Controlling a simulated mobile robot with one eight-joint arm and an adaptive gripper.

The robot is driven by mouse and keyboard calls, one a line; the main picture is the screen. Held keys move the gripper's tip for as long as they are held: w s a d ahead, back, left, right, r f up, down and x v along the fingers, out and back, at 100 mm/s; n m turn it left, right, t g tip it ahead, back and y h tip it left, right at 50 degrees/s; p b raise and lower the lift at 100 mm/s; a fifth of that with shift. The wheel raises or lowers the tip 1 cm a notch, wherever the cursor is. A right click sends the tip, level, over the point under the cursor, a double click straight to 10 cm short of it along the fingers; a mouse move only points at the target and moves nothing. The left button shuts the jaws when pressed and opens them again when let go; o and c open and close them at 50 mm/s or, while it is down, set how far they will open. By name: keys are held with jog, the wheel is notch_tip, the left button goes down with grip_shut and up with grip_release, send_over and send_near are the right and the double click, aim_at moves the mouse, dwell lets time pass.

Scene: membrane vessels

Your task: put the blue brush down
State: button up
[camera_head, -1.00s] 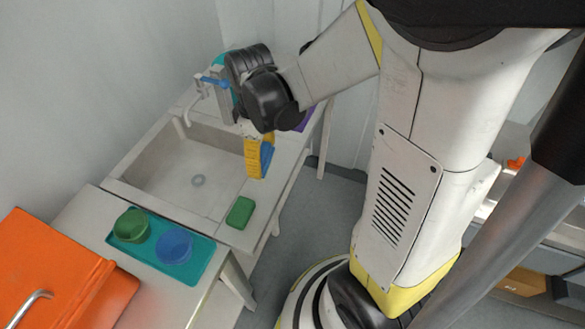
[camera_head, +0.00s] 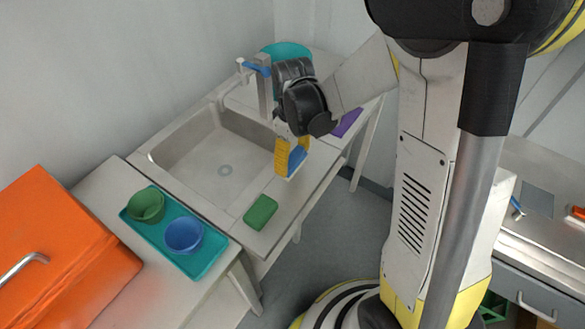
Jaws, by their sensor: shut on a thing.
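My gripper (camera_head: 290,158), with yellow fingers pointing down, is over the strip of counter on the right side of the sink. It is shut on the blue brush (camera_head: 298,161), which shows as a blue patch between and beside the fingers. The rest of the brush is hidden by the fingers. I cannot tell whether its lower end touches the counter. The counter (camera_head: 302,187) is bare just below and around it.
A green sponge (camera_head: 261,212) lies nearer on the same counter strip. The sink (camera_head: 190,160) is left of my gripper, its tap (camera_head: 262,92) behind. A purple item (camera_head: 348,123) lies beyond. A teal tray (camera_head: 205,262) holds a green bowl (camera_head: 146,206) and blue bowl (camera_head: 183,235).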

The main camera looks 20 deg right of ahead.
aim_at(293, 167)
jog(key=shift+f+b, duration=0.8)
jog(key=shift+f, duration=1.2)
jog(key=shift+f, duration=0.2)
jog(key=o, duration=1.1)
jog(key=shift+o, duration=0.2)
notch_tip(293, 167, up, 13)
jog(key=p, duration=0.4)
jog(key=shift+s+f, duration=0.1)
jog(key=s+r+m+t, duration=0.7)
jog(key=s+r, duration=0.3)
jog(key=s, duration=0.2)
jog(key=shift+s, duration=0.25)
